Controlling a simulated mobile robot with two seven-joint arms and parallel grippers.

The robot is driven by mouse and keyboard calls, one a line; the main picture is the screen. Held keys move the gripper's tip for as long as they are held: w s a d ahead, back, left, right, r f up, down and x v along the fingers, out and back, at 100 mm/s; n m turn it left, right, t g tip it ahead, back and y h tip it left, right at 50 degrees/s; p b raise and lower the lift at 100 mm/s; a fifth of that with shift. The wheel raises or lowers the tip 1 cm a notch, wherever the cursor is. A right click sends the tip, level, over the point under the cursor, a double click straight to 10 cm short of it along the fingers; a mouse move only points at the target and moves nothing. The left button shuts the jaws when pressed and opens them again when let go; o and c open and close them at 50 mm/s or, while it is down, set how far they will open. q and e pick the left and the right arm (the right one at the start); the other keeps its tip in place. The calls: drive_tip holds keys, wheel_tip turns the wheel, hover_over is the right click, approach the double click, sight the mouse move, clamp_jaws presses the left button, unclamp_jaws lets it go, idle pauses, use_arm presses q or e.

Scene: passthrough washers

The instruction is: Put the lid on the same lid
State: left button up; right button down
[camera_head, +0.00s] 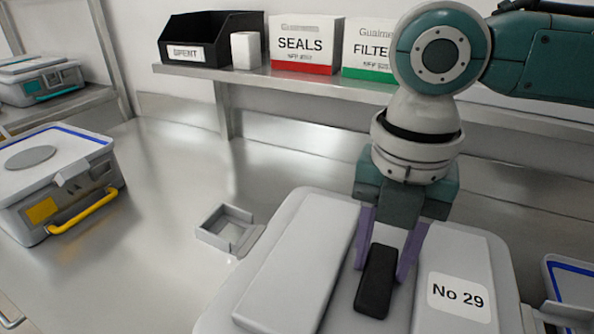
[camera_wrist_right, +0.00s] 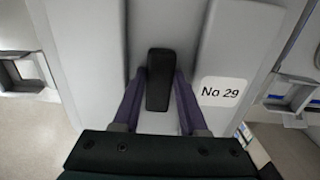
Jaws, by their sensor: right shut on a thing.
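A large light-grey lid (camera_head: 303,255) labelled "No 29" lies flat at the lower right of the head view. It also fills much of the right wrist view (camera_wrist_right: 92,60). A black handle (camera_head: 376,283) runs along the lid's middle, between two raised panels; it also shows in the wrist view (camera_wrist_right: 160,80). My right gripper (camera_head: 388,270) points down with its purple fingers on both sides of the handle, shut on it. What lies under the lid is mostly hidden. My left gripper is not in view.
A grey case (camera_head: 25,205) with a yellow handle stands at the left. A small grey open bracket (camera_head: 228,228) is beside the lid. A shelf (camera_head: 300,84) holds a black bin (camera_head: 210,38), a SEALS box (camera_head: 303,45) and a FILTE-labelled box (camera_head: 367,45). The steel bench (camera_head: 165,260) is clear between.

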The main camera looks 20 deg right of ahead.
drive_tip(key=shift+r, duration=0.1)
drive_tip(key=shift+c, duration=0.4)
unclamp_jaws()
wheel_tip(320, 180, up, 4)
drive_tip(key=p, duration=0.4)
drive_tip(key=shift+p, duration=0.3)
wheel_tip(320, 180, up, 3)
drive_tip(key=p, duration=0.3)
drive_tip(key=shift+p, duration=0.35)
clamp_jaws()
idle(0.6)
idle(0.6)
